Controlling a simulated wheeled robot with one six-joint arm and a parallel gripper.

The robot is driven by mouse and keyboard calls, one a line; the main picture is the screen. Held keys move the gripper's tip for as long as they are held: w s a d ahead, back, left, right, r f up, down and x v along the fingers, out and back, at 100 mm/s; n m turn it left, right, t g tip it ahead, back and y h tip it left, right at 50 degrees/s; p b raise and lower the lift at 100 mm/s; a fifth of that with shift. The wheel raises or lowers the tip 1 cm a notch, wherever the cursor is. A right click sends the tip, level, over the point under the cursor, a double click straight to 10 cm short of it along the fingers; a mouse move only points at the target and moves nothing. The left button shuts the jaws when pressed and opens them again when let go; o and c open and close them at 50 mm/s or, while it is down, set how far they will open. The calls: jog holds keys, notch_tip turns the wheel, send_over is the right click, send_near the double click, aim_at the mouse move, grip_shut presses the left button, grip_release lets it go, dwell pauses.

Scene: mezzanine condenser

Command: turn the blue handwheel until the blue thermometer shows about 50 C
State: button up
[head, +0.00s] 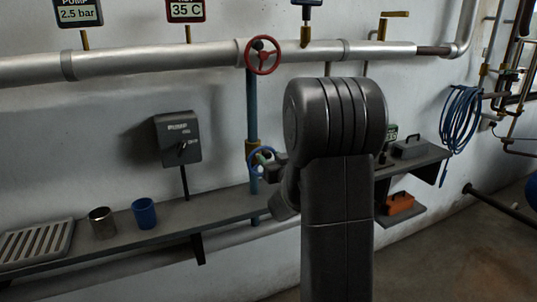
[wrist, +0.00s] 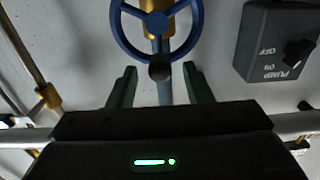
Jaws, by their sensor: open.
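The blue handwheel (head: 254,171) sits on a vertical blue pipe below the large grey pipe, partly hidden by my arm in the head view. In the wrist view the blue handwheel (wrist: 121,32) fills the top centre, with a dark round knob (wrist: 160,68) on its near rim. My gripper (wrist: 159,73) is open, its two green fingers on either side of the knob; I cannot tell whether they touch it. In the head view my gripper (head: 271,165) is beside the wheel. A blue-framed gauge (head: 308,3) is cut off at the top; its reading is out of view.
A red handwheel (head: 263,56) is above. A red-framed display (head: 185,10) reads 35 C and a pump display (head: 78,13) 2.5 bar. A pump switch box (head: 178,138) stands left, above a shelf (head: 60,262) with a metal cup (head: 102,221) and blue cup (head: 144,213).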

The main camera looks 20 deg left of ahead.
jog(key=shift+x, duration=1.25)
jog(key=c, duration=1)
jog(key=shift+d+m, duration=0.1)
jog(key=shift+m, duration=0.2)
jog(key=shift+w+d+f+m+b, duration=0.1)
jog(key=shift+w+d+f+m, duration=0.2)
jog(key=shift+m, duration=1.1)
jog(key=shift+w+d+f+m+b, duration=0.15)
jog(key=shift+w+d+m, duration=0.25)
jog(key=shift+m, duration=1)
jog(key=shift+w+d+f+m+b, duration=0.15)
jog(key=shift+w+m, duration=0.25)
jog(key=shift+m, duration=1)
jog(key=shift+d, duration=0.1)
